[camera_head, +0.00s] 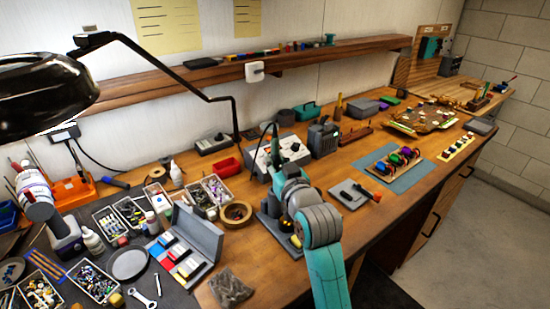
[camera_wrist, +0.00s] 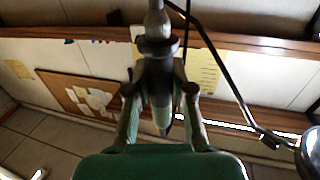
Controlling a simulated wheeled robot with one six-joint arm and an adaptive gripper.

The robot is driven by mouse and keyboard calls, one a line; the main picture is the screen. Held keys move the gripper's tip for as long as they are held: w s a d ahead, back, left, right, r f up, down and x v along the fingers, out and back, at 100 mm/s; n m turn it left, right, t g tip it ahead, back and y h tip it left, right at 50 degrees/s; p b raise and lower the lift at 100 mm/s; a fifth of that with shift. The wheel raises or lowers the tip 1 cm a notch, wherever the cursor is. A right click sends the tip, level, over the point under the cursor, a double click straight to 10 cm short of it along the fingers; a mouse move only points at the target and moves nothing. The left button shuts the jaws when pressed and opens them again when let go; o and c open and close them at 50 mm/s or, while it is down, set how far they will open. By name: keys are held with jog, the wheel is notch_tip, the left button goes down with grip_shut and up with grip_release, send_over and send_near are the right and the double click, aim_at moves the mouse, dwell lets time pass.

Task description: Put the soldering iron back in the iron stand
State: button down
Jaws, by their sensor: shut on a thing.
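In the wrist view my gripper (camera_wrist: 158,68) is shut on a slim upright thing, which I take for the soldering iron (camera_wrist: 157,22). Its grey upper part with a dark collar sticks out beyond the fingertips, and a greenish part shows between the fingers. In the head view my gripper (camera_head: 274,146) is over the bench beside the soldering station, and the iron in it is hard to make out. The dark iron stand (camera_head: 268,220) seems to be the base with a yellowish sponge, partly hidden behind my arm.
A grey soldering station (camera_head: 259,165) stands close behind my gripper. A tape roll (camera_head: 236,212) and an open grey case (camera_head: 195,240) lie to the left. A grey tray (camera_head: 350,194) and a blue mat (camera_head: 373,177) lie to the right. A wooden shelf (camera_head: 330,54) runs along the wall.

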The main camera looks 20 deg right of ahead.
jog(key=shift+f, duration=2.7)
jog(key=c, duration=0.5)
grip_release()
jog(key=shift+c, duration=0.2)
jog(key=shift+s, duration=0.15)
jog(key=s+r, duration=0.2)
jog(key=s, duration=0.4)
jog(key=shift+s+d, duration=0.2)
jog(key=shift+s, duration=0.2)
dwell(0.6)
